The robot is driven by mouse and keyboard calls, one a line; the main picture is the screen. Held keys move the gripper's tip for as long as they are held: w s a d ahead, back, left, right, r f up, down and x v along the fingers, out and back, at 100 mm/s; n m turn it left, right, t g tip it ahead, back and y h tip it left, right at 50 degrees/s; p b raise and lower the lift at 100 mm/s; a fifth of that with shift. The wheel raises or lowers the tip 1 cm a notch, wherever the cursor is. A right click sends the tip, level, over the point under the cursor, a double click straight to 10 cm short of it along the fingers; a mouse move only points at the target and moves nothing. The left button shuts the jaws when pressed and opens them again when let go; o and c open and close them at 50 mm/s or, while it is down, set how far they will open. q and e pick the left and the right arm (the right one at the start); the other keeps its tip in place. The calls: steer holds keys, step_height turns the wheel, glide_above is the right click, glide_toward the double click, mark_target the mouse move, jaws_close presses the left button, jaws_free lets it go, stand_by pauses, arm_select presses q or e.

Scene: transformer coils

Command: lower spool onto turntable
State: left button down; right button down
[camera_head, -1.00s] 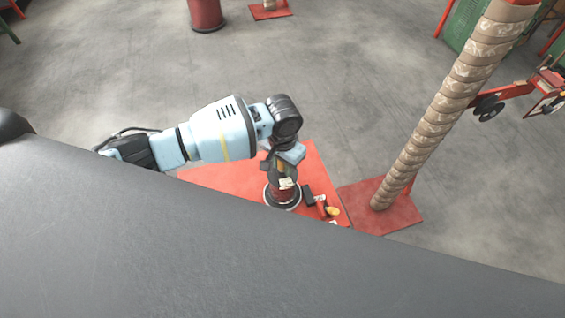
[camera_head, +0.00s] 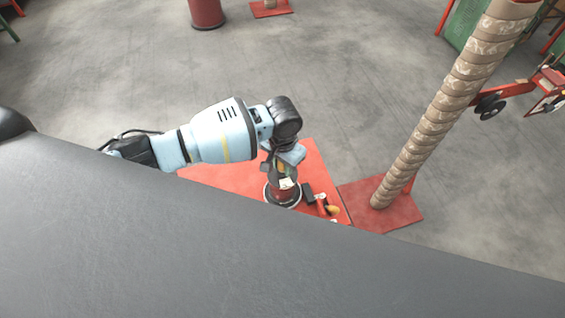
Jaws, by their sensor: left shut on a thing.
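My left arm reaches in from the left. Its gripper (camera_head: 281,163) points down and is shut on the top of the spool (camera_head: 286,183), a small dark body with a pale label. The spool is upright over the turntable (camera_head: 283,204), a round dark disc with a light rim on a red platform. The gripper covers the spool's upper part, and I cannot tell whether its base touches the disc. My right gripper is not in view.
The red platform (camera_head: 225,178) carries a dark block (camera_head: 309,191) and a yellow knob-like part (camera_head: 333,210) right of the turntable. A tall wrapped column (camera_head: 430,130) stands on a red base at right. A red drum (camera_head: 206,12) stands far back. The floor between is clear.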

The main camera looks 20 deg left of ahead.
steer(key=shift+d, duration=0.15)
arm_select(q)
steer(key=c, duration=1)
jaws_free()
steer(key=shift+c, duration=0.2)
step_height(320, 180, up, 6)
steer(key=shift+r+p, duration=0.15)
steer(key=shift+p, duration=0.25)
steer(key=shift+r, duration=0.8)
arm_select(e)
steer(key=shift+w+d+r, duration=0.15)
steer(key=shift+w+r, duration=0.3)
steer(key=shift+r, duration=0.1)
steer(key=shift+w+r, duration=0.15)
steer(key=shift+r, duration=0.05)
